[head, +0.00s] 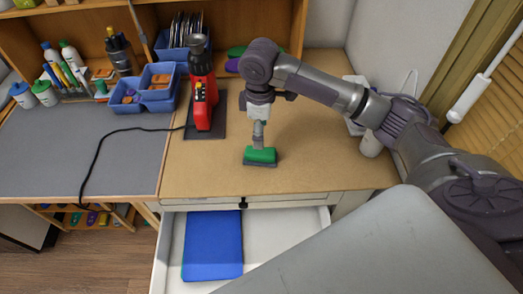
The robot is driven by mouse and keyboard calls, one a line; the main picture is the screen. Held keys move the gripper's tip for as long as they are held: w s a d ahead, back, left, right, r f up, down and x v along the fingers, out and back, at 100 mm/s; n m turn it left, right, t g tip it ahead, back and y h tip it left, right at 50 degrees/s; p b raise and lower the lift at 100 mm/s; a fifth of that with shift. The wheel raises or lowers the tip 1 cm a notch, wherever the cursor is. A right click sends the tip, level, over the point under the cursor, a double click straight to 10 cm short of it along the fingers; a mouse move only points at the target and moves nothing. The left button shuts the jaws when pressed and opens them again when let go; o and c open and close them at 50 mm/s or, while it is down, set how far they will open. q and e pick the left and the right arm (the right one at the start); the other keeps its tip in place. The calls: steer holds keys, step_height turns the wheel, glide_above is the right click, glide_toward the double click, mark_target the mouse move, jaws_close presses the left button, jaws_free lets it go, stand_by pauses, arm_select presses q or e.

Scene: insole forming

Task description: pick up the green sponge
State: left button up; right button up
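The green sponge (262,156) lies on the brown tabletop near its front edge in the head view. It is a small block with a green upper part and a dark grey lower edge. My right arm comes in from the right, and its gripper (258,143) points straight down onto the sponge's top. The fingers overlap the sponge from this angle, so I cannot tell whether they are open or shut on it. My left gripper is not in view.
A red tool (202,92) stands on a dark pad left of the sponge, with a black cable. Blue bins (159,88) and bottles stand at the back left. Below the table edge, an open white drawer (290,224) holds a blue item (213,245). The tabletop around the sponge is clear.

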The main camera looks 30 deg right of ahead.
mark_target(260, 151)
step_height(260, 151, down, 4)
steer(key=shift+d+f, duration=0.1)
steer(key=shift+f, duration=0.2)
steer(key=f+p, duration=0.2)
steer(key=shift+w+f, duration=0.2)
steer(key=shift+f, duration=0.15)
step_height(260, 151, down, 2)
steer(key=shift+f, duration=0.2)
steer(key=c, duration=1.1)
step_height(260, 151, up, 9)
steer(key=shift+w+f+b, duration=0.1)
steer(key=shift+b, duration=0.75)
steer(key=shift+c, duration=0.3)
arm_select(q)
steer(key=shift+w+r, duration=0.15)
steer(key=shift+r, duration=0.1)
arm_select(e)
steer(key=shift+r, duration=0.6)
